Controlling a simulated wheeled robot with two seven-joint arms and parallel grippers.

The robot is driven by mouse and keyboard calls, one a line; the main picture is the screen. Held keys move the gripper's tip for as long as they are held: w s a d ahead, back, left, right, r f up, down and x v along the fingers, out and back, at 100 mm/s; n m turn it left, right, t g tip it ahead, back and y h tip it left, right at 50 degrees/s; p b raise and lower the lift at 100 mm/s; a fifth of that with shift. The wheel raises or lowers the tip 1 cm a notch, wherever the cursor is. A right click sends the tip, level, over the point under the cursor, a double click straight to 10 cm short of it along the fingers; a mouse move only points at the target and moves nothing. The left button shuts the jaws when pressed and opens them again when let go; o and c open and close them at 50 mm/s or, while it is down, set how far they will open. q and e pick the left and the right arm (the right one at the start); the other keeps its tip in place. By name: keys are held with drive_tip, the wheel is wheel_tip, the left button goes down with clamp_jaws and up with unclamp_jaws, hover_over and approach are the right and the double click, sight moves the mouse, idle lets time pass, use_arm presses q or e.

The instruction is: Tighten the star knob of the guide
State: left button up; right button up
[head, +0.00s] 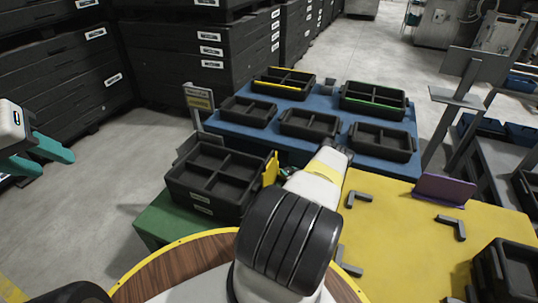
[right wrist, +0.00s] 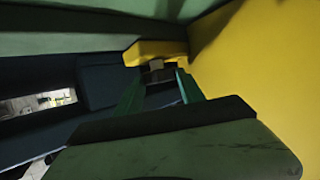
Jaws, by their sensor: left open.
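The yellow guide (head: 271,168) stands upright at the right side of a black compartment crate in the head view. In the right wrist view a yellow part (right wrist: 155,50) lies ahead, with a small dark, brownish knob-like piece (right wrist: 155,68) below it. My right gripper (right wrist: 160,80) reaches toward this piece, its two green fingers apart on either side. I cannot tell whether they touch it. In the head view my right arm mostly hides that gripper and the knob. My left gripper (head: 55,150) is open and empty at the far left, away from the tables.
The black compartment crate (head: 205,203) sits on a green stand (head: 150,222). Behind is a blue table (head: 235,132) with several black trays. To the right, a yellow table (head: 400,265) carries grey corner brackets and a purple plate (head: 445,190). Stacked black crates (head: 50,75) line the back left.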

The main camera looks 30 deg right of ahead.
drive_tip(key=shift+c, duration=0.6)
drive_tip(key=shift+a, duration=0.1)
drive_tip(key=shift+m+h, duration=0.3)
drive_tip(key=shift+h, duration=0.1)
drive_tip(key=shift+a+m+g+h, duration=0.25)
drive_tip(key=shift+m+g+h, duration=0.05)
drive_tip(key=shift+m+h, duration=0.55)
drive_tip(key=shift+w+a+m+g+h, duration=0.1)
drive_tip(key=shift+m+g+h, duration=0.35)
drive_tip(key=shift+m+h, duration=0.5)
drive_tip(key=shift+w+a+m+g+h, duration=0.1)
drive_tip(key=shift+m+g+h, duration=0.35)
drive_tip(key=shift+m+h, duration=0.4)
drive_tip(key=shift+d+h, duration=0.1)
drive_tip(key=shift+h, duration=0.25)
drive_tip(key=o, duration=1.1)
drive_tip(key=shift+c, duration=0.2)
